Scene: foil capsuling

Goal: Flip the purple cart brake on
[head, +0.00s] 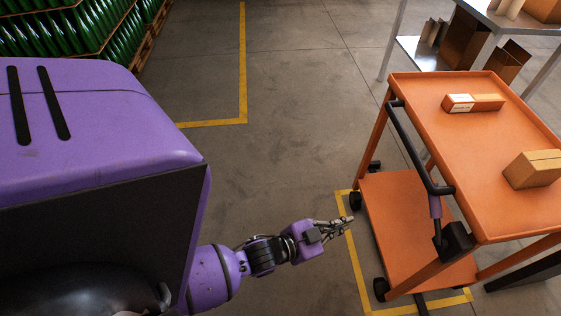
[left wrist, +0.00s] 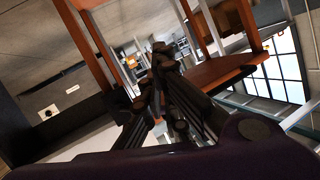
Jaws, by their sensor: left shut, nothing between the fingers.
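The orange cart (head: 468,110) stands at the right of the head view. Its black push handle (head: 412,145) runs along the side facing me. The purple brake lever (head: 435,207) stands near the handle's near end, next to a black block (head: 458,240). Whether it is on or off I cannot tell. My left gripper (head: 347,222) is shut and empty, left of the cart and apart from the brake. In the left wrist view its dark fingers (left wrist: 165,62) point toward the cart's orange frame (left wrist: 215,72); I cannot make out the brake there. My right gripper is not in view.
Small boxes (head: 533,169) lie on the cart's top. Its lower shelf (head: 415,232) is bare, and its wheels (head: 355,201) stand by yellow floor tape (head: 352,262). A grey table (head: 520,20) is behind. Crates of green bottles (head: 60,35) stand far left. The middle floor is clear.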

